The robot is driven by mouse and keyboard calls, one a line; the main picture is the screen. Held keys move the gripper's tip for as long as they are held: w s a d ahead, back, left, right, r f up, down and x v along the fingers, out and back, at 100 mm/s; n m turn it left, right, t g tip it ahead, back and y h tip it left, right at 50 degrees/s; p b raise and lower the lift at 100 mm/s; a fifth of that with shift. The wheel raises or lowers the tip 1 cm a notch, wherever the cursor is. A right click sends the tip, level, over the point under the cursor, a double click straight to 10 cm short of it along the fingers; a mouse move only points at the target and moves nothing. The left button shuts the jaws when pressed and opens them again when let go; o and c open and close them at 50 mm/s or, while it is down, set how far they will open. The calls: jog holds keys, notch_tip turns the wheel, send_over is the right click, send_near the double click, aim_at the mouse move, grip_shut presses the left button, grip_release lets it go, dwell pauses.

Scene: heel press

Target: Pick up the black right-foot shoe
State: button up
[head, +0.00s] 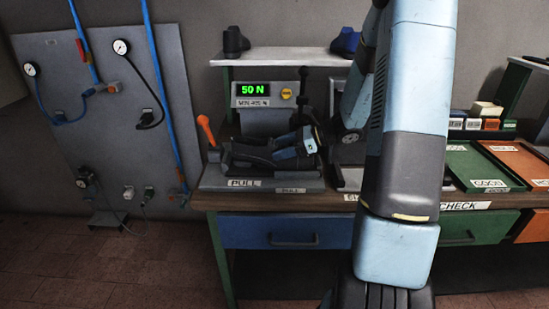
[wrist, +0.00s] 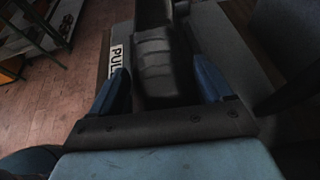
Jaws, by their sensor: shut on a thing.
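My gripper (head: 290,148) is at the press (head: 265,118) on the bench, low over its base. In the wrist view its two blue fingers (wrist: 163,82) stand on either side of a black ribbed thing, which looks like the black shoe (wrist: 165,55), and are shut on it. In the head view a dark shape that looks like the shoe (head: 248,153) lies low in the press, left of the gripper. The arm and gripper partly hide it, and I cannot tell which foot it is for. The press display reads 50 N.
An orange-knobbed lever (head: 206,130) stands left of the press. A shelf (head: 290,56) above holds a black form (head: 235,42) and a blue form (head: 345,42). A green tray (head: 485,165) and an orange tray (head: 522,160) lie at the right. My arm hides the bench middle.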

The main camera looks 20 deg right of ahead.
aim_at(274, 141)
jog(key=c, duration=0.6)
jog(key=shift+r, duration=0.15)
jog(key=shift+c, duration=0.2)
jog(key=shift+r, duration=0.25)
notch_tip(274, 141, up, 2)
jog(key=shift+r, duration=0.15)
jog(key=s+d+r, duration=0.1)
jog(key=s+r, duration=0.9)
jog(key=s, duration=0.4)
jog(key=shift+d, duration=0.35)
